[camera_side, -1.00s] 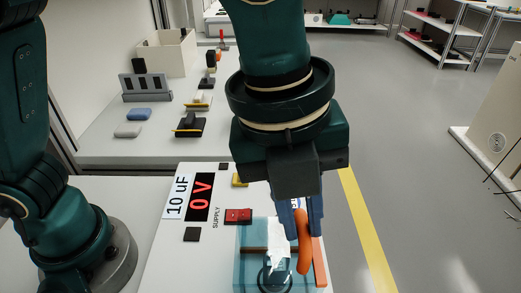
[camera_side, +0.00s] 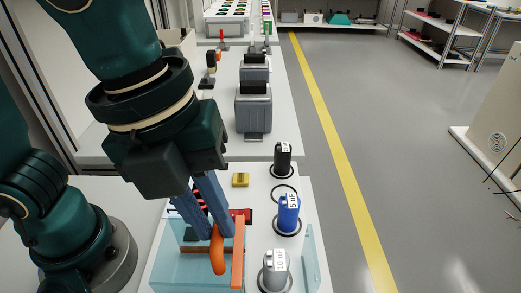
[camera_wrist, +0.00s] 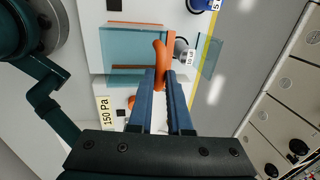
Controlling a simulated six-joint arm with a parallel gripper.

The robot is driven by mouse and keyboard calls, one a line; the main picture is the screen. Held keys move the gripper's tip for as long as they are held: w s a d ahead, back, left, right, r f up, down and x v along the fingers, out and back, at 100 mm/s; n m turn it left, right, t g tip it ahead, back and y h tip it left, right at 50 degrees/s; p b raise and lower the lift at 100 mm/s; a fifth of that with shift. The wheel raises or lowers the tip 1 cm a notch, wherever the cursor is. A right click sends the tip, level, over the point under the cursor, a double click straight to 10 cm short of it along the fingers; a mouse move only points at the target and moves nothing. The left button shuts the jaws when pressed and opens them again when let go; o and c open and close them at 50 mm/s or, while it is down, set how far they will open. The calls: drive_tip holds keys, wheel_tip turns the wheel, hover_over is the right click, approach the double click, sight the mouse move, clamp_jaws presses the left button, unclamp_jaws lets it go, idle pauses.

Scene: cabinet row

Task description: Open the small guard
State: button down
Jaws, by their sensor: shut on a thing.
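The small guard is a clear blue sliding cover (camera_side: 178,268) with an orange edge strip (camera_side: 237,262) and a curved orange handle (camera_side: 218,257). In the side view it stands to the left of a grey cylinder labelled 10 uF (camera_side: 274,274), which is uncovered. My gripper (camera_side: 213,230) reaches down from the upper left, its blue fingers shut on the orange handle. In the wrist view my gripper (camera_wrist: 160,78) has the handle (camera_wrist: 160,55) between its fingertips, and the clear cover (camera_wrist: 125,42) lies to the left.
A fixed clear blue panel (camera_side: 312,258) stands right of the grey cylinder. Behind it are a blue cylinder (camera_side: 288,213), an empty ring and a black cylinder (camera_side: 283,157). A red switch (camera_side: 241,214) and a yellow block (camera_side: 240,180) sit on the white board.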

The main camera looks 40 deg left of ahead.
drive_tip(key=c, duration=0.8)
unclamp_jaws()
drive_tip(key=shift+c, duration=0.2)
drive_tip(key=r, duration=0.5)
drive_tip(key=shift+s+a, duration=0.3)
drive_tip(key=w+a+f+n+t, duration=0.1)
drive_tip(key=a+f+n+t, duration=0.1)
drive_tip(key=a+n, duration=0.5)
drive_tip(key=w+a+f+n+t+y, duration=0.1)
drive_tip(key=a+f+n, duration=0.3)
drive_tip(key=n, duration=1.6)
drive_tip(key=w+a+t, duration=0.1)
drive_tip(key=a, duration=0.3)
drive_tip(key=shift+f+y, duration=0.3)
drive_tip(key=shift+f, duration=0.05)
